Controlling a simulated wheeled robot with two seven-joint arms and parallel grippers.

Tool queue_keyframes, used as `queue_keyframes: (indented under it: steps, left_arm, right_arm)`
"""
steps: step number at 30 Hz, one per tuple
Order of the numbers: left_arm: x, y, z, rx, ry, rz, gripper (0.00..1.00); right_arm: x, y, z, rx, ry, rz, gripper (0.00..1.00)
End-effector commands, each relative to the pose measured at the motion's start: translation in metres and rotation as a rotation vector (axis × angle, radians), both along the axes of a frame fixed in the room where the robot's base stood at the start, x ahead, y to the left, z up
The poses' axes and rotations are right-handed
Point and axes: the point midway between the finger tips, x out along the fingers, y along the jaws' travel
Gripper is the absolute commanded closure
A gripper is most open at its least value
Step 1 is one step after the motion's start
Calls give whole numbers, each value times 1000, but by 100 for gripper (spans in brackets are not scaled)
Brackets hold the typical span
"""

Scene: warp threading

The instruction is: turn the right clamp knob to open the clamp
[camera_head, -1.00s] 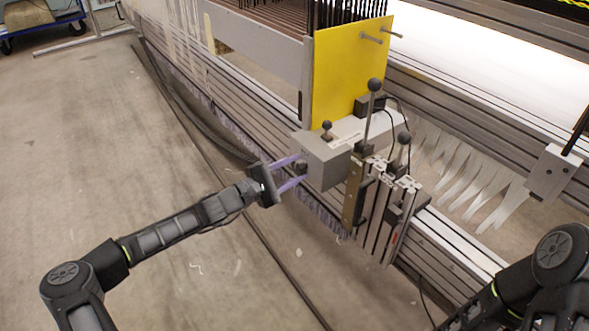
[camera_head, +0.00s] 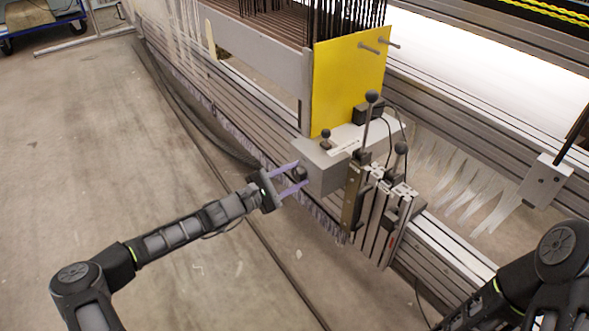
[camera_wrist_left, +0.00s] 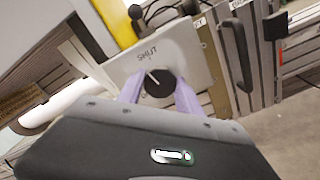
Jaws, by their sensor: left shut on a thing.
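The clamp is a grey metal box (camera_head: 322,169) on the side of the loom beam, below the yellow plate. Its round black knob (camera_wrist_left: 158,84) shows in the left wrist view with a white pointer line. The fingers also flank the knob in the left wrist view. My right gripper is out of view; only its arm shows at lower right.
A yellow plate (camera_head: 347,82) with pins stands above the box. Black ball-headed levers (camera_head: 372,97) rise just right of the box. Grey rails (camera_head: 240,118) run diagonally behind my gripper. The concrete floor (camera_head: 120,150) at left is open.

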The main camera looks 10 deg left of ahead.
Motion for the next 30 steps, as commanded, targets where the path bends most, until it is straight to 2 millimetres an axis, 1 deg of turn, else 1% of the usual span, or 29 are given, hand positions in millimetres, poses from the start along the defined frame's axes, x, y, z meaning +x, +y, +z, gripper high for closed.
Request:
queue_keyframes:
  steps: [1, 3, 12, 21, 30]
  left_arm:
    - [-1, -1, 5, -28, 28, -1, 99]
    - [0, 0, 6, -77, 69, 0, 99]
    - [-1, -1, 5, -296, 250, -1, 99]
    - [-1, -1, 3, -515, 432, 0, 99]
    - [-1, -1, 1, -732, 613, -1, 99]
  right_arm:
    - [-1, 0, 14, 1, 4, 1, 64]
    - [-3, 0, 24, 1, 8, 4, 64]
    - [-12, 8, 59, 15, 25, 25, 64]
    - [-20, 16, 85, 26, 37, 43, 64]
    - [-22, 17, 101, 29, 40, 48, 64]
